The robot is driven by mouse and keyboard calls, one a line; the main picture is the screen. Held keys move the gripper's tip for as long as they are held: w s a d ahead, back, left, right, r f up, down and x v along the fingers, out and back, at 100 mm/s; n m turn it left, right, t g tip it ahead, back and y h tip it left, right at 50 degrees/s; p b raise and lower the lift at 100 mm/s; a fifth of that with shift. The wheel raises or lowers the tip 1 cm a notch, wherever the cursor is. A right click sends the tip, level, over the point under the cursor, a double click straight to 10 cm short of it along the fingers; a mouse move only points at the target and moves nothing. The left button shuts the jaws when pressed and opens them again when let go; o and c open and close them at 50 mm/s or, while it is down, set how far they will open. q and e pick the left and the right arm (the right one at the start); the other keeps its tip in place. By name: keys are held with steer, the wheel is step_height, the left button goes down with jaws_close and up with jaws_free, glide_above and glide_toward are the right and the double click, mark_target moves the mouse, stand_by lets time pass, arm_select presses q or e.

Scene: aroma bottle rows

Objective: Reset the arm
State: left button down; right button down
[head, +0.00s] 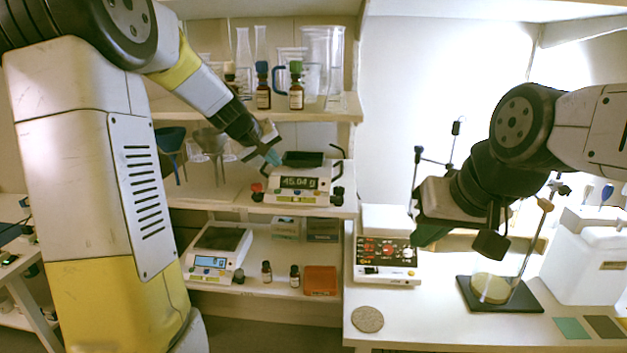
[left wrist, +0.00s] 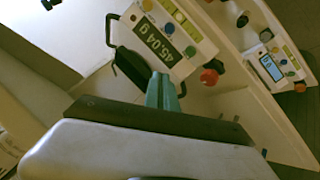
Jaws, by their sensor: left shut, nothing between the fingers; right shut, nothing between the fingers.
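My left gripper (head: 272,157) is shut and empty, with teal fingertips, close to the left of the balance (head: 298,190) on the middle shelf. The balance display reads 45.04 g, and its dark pan (head: 303,159) looks bare. In the left wrist view the shut fingertips (left wrist: 163,90) appear in front of the balance (left wrist: 178,30); I cannot tell whether they touch it. My right gripper (head: 428,236) is shut and empty, pointing down above the right bench near the control box (head: 386,262). Its fingertips are partly hidden by its body.
Two brown bottles (head: 263,86) (head: 296,87) and glassware stand on the top shelf. Funnels (head: 171,150) stand left of my left gripper. A second balance (head: 217,254), two small bottles (head: 267,271) (head: 295,275) and an orange box (head: 320,280) are on the lower shelf. A stand (head: 499,292) is on the bench.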

arm_select(q)
steer(key=s+d+r+m+g, duration=0.1)
steer(key=s+d+r+m, duration=0.1)
steer(key=s, duration=0.6)
steer(key=s+d+r+m, duration=0.1)
steer(key=s+r, duration=0.2)
steer(key=s, duration=0.5)
steer(key=s+f+m, duration=0.1)
steer(key=s+f, duration=0.1)
steer(key=s, duration=0.7)
steer(key=s+a+f+m+g+y, duration=0.1)
steer(key=s+f, duration=0.1)
steer(key=s, duration=0.7)
steer(key=shift+f, duration=0.15)
